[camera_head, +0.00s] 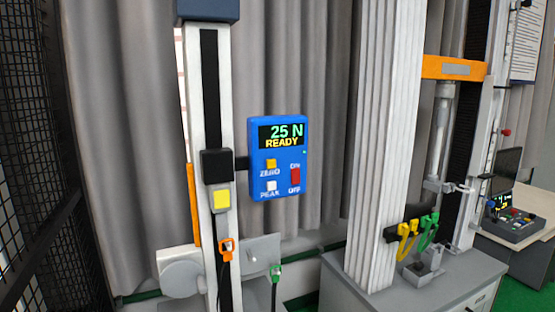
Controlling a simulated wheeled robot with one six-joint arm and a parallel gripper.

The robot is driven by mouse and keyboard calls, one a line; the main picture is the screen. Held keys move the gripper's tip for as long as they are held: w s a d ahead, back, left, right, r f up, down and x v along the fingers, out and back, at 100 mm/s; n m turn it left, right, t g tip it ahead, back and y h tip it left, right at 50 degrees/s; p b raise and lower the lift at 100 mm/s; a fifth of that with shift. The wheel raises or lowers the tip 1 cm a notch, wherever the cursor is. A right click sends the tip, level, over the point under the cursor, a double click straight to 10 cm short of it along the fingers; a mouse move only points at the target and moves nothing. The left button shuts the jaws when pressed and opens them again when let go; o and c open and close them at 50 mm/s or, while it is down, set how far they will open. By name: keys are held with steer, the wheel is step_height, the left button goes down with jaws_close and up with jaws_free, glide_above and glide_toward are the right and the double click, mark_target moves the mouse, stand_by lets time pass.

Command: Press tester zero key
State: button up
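The blue tester panel (255,185) is mounted on a bracket at the right side of an upright white column (192,110). Its display (282,135) reads "25 N" in green and "READY" in yellow. The zero key (271,164) is a small yellow-orange square with "ZERO" printed below it. A white key (271,186) labelled PEAK sits under it. A red switch (295,176) marked ON above and OFF below is to the right. My gripper is not in view, and nothing covers the panel face.
A black carriage (216,166) with a yellow front sits on the column just left of the panel. Orange and green clips hang below. A white ribbed pillar (385,130) and a grey cabinet (440,277) stand right. A black mesh fence (25,150) is at left. Space before the panel looks clear.

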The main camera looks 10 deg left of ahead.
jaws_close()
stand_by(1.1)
